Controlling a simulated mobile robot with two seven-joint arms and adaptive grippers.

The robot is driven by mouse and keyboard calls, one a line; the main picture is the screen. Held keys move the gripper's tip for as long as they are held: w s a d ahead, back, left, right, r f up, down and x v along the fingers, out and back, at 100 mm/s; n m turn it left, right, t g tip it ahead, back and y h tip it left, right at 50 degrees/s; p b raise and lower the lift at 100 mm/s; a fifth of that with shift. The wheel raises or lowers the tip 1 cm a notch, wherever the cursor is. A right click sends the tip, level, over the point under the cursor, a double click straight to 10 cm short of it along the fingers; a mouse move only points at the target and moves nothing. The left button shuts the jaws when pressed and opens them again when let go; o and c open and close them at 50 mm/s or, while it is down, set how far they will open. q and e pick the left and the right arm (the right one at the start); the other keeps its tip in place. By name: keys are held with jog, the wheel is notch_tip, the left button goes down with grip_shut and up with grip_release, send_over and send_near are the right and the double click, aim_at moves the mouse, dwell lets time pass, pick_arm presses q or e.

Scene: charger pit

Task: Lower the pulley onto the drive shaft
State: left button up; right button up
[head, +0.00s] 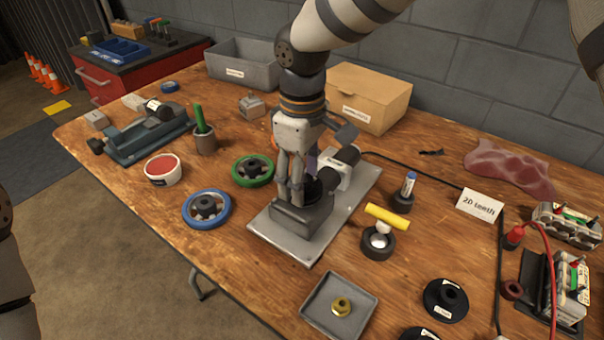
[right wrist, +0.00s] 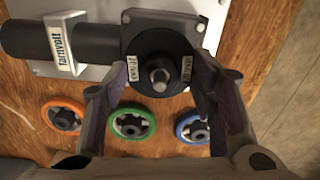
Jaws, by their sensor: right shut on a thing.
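A black pulley (right wrist: 150,50) with white labels sits between the fingertips of my right gripper (right wrist: 160,68) in the right wrist view. The bright tip of the drive shaft (right wrist: 160,78) shows in the pulley's bore, so the pulley appears to be around the shaft. How far down it sits cannot be told. In the head view my right gripper (head: 308,190) points down over the grey drive block (head: 303,217), shut on the pulley (head: 316,188), which is partly hidden by the fingers. My left gripper is not in view.
The drive stands on a grey plate (head: 265,233) with its black motor (head: 345,157) behind. Green (head: 253,170) and blue (head: 207,209) wheels lie to the left. A tray with a brass nut (head: 341,306), another black pulley (head: 445,299) and a "20 teeth" card (head: 480,204) are to the right.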

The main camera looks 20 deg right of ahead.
jog(key=shift+f, duration=0.25)
jog(key=o, duration=1.3)
notch_tip(320, 180, up, 12)
jog(key=shift+s, duration=0.1)
